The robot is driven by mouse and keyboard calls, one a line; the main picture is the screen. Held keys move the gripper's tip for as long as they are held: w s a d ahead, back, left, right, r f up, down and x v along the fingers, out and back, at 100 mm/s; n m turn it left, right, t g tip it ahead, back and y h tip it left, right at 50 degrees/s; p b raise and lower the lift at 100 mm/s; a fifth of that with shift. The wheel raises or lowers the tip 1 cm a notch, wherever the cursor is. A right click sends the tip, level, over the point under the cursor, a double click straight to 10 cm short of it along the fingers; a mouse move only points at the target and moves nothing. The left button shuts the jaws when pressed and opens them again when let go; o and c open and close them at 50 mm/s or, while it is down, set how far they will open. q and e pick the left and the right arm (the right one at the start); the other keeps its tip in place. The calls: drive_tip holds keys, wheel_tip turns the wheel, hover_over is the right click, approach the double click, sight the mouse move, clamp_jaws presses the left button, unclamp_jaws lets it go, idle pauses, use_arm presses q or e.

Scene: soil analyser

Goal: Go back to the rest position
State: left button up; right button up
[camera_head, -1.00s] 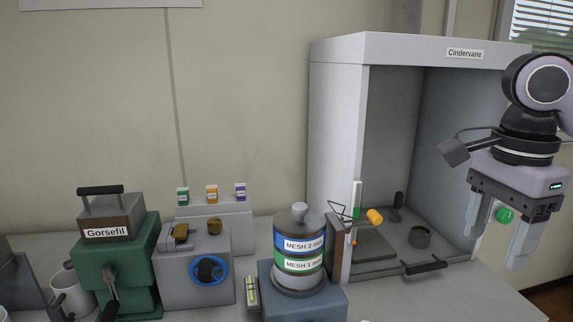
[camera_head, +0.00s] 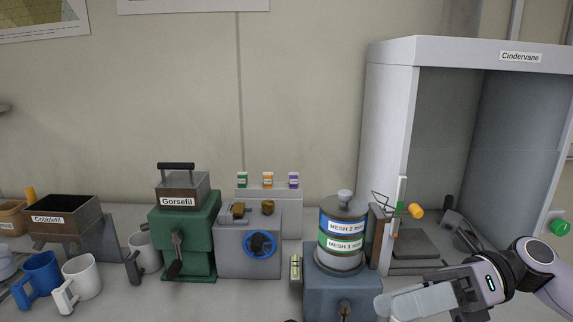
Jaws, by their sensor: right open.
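My right gripper (camera_head: 390,304) is at the lower right, low in front of the fume cupboard labelled Cindervane (camera_head: 390,130). Its arm comes in from the right edge and its fingers point left. It is open, and I see nothing held in it. Its fingers show beside the base of the sieve shaker (camera_head: 330,284), in front of the counter things; I cannot tell the exact gap. My left gripper is not in view.
The sieve stack (camera_head: 342,240) stands on the shaker. Left of it are a grey device with a blue ring (camera_head: 260,245), the green Gorsefil mill (camera_head: 185,235), the Cobblefil box (camera_head: 62,218), a blue mug (camera_head: 40,275) and a white mug (camera_head: 82,275). Free counter shows before the mill.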

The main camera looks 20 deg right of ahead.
drive_tip(key=w+d+f+m+t+h, duration=0.1)
drive_tip(key=w+f+m+t+h, duration=0.2)
drive_tip(key=f+m+t, duration=0.75)
drive_tip(key=w+d+f+m+t+h, duration=0.1)
drive_tip(key=w+f+m+t+h, duration=0.3)
drive_tip(key=m, duration=1.1)
drive_tip(key=s+a+f+m+g+h, duration=0.2)
drive_tip(key=s+f+m, duration=0.4)
drive_tip(key=f, duration=0.5)
drive_tip(key=s+a+f+m+g+h, duration=0.3)
drive_tip(key=s+f+m+g+h, duration=0.1)
drive_tip(key=f+m, duration=0.6)
drive_tip(key=shift+s+f+h, duration=0.45)
drive_tip(key=shift+s+h, duration=0.15)
drive_tip(key=shift+s, duration=0.65)
